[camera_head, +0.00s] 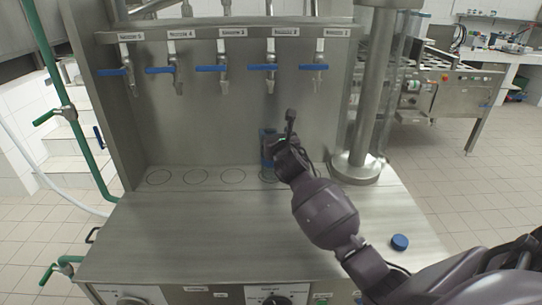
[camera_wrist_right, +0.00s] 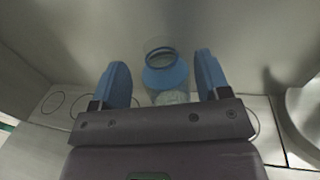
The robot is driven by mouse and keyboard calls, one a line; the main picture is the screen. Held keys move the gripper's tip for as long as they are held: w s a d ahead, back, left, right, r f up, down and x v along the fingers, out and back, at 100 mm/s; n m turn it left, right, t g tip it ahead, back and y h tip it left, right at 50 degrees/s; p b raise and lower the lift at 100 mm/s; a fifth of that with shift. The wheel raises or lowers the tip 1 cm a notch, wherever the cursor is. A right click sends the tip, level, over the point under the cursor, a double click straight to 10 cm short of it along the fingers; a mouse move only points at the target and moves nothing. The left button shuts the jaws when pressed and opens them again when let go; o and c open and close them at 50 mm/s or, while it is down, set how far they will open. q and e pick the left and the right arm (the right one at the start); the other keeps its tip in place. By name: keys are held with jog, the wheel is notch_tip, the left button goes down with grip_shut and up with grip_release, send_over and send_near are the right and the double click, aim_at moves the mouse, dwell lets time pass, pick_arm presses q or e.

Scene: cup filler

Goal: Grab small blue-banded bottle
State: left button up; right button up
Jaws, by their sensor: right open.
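The small blue-banded bottle (camera_wrist_right: 166,75) stands near the back panel in the right wrist view, its open mouth facing up. In the head view the bottle (camera_head: 267,141) shows only in part, behind my right gripper (camera_head: 284,146). In the right wrist view my right gripper (camera_wrist_right: 164,83) is open, with one blue finger on each side of the bottle and gaps showing between. I cannot tell whether the bottle is fully between the fingertips or just beyond them. My left gripper is not in view.
Several taps with blue handles (camera_head: 211,69) hang from the panel above. A row of marked circles (camera_head: 195,176) runs along the back of the steel counter (camera_head: 180,230). A thick metal column (camera_head: 372,90) stands to the right. A blue cap (camera_head: 399,242) lies at the front right.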

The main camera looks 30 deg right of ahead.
aim_at(272, 131)
jog(key=shift+f+x, duration=0.2)
jog(key=shift+x, duration=2.25)
jog(key=shift+c, duration=0.2)
grip_shut()
